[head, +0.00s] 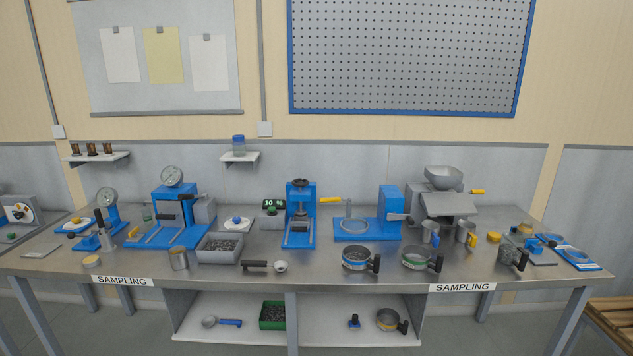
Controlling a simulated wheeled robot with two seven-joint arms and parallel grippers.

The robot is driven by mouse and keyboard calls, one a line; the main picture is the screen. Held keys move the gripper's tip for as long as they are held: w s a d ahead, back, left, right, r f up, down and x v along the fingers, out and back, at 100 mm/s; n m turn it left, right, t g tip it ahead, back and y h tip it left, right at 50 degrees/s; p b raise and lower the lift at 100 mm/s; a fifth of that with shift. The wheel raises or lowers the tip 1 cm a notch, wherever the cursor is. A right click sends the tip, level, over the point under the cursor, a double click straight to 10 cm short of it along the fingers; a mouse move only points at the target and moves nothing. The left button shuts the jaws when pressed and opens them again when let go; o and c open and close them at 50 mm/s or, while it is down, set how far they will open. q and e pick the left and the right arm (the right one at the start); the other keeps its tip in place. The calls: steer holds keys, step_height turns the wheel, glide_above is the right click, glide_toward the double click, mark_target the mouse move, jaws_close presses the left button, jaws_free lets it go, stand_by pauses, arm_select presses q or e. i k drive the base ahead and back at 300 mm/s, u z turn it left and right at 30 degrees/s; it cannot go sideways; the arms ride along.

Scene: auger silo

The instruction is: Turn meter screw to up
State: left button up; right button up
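No part is clearly marked as the meter screw, so I cannot tell which it is or how it points. A grey box with a round dial (20,213) stands at the left edge, partly cut off. A blue upright device with a dark funnel on top (301,222) stands mid-table. A yellow-ended handle (331,200) shows to its right. A blue stand with a side shaft (389,213) stands further right. Beside it is a grey machine with a hopper (444,178) and a yellow handle (478,191). Neither gripper is in view.
A blue press with a gauge (172,215) stands left. A low shelf (340,335) holds more items.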

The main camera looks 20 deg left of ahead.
mark_target(298, 183)
steer(key=z, duration=0.2)
steer(key=i, duration=1.05)
